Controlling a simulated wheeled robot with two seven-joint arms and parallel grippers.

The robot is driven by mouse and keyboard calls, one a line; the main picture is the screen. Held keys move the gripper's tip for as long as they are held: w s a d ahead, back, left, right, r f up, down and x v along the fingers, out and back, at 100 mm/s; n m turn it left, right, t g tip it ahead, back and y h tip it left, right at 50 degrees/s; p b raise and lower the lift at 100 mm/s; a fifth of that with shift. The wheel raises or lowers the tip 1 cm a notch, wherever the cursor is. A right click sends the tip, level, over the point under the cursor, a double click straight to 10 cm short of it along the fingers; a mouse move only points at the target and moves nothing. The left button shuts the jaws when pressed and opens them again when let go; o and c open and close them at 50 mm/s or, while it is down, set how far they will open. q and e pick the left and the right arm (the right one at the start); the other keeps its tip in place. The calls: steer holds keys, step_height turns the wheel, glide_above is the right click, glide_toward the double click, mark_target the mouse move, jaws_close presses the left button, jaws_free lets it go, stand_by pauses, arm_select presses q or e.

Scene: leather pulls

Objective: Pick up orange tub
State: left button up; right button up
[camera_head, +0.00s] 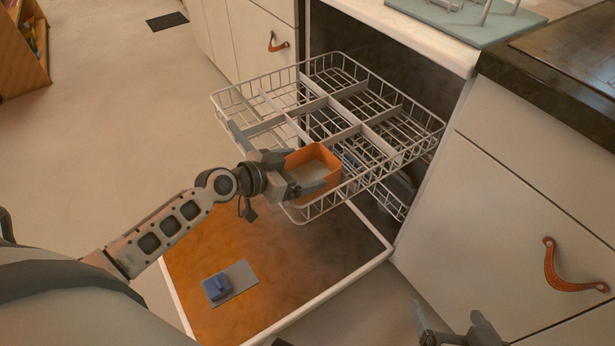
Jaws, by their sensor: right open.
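The orange tub (323,157) is an open-topped box in the near part of the dishwasher's upper rack (428,121). My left gripper (296,173) is at the tub's near left side, with one finger across its near face and the other by its left edge. They overlap the tub in the picture; I cannot tell whether they are closed on it. The tub's lower part is partly hidden by the gripper and the rack wires. My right gripper (455,328) is open and empty at the bottom edge, low in front of the right cabinet.
The rack is pulled out, with grey dividers and wire sides around the tub. Below it the open dishwasher door (300,268) carries a small blue object (216,287) on a grey pad. Cabinet fronts with leather pulls (563,273) stand at right.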

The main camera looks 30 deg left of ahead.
arm_select(q)
steer(key=shift+r, duration=0.25)
arm_select(e)
steer(key=shift+r, duration=0.2)
arm_select(q)
steer(key=shift+r+p, duration=0.5)
steer(key=shift+r, duration=0.35)
step_height(320, 180, up, 8)
steer(key=p, duration=0.3)
arm_select(e)
step_height(320, 180, up, 6)
steer(key=d+t, duration=0.1)
steer(key=shift+s+d, duration=0.15)
steer(key=shift+s, duration=0.15)
arm_select(q)
steer(key=shift+d, duration=0.1)
arm_select(e)
steer(key=shift+f, duration=0.15)
